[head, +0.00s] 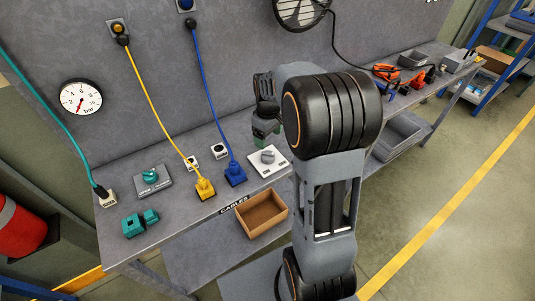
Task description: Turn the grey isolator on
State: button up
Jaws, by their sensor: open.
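A white plate with a grey rotary knob (267,157) lies on the bench, just left of my arm; its knob handle looks turned at a slant to the plate.
Yellow (204,190) and blue (235,175) plugs with cables stand left of the white plate. An open cardboard box (262,216) sits at the front edge. Tools (398,78) lie at the far right of the bench.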

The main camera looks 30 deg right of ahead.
aim_at(268, 153)
notch_tip(268, 153, down, 9)
jog(key=shift+f+p, duration=0.15)
jog(key=shift+p, duration=0.2)
jog(key=c, duration=0.9)
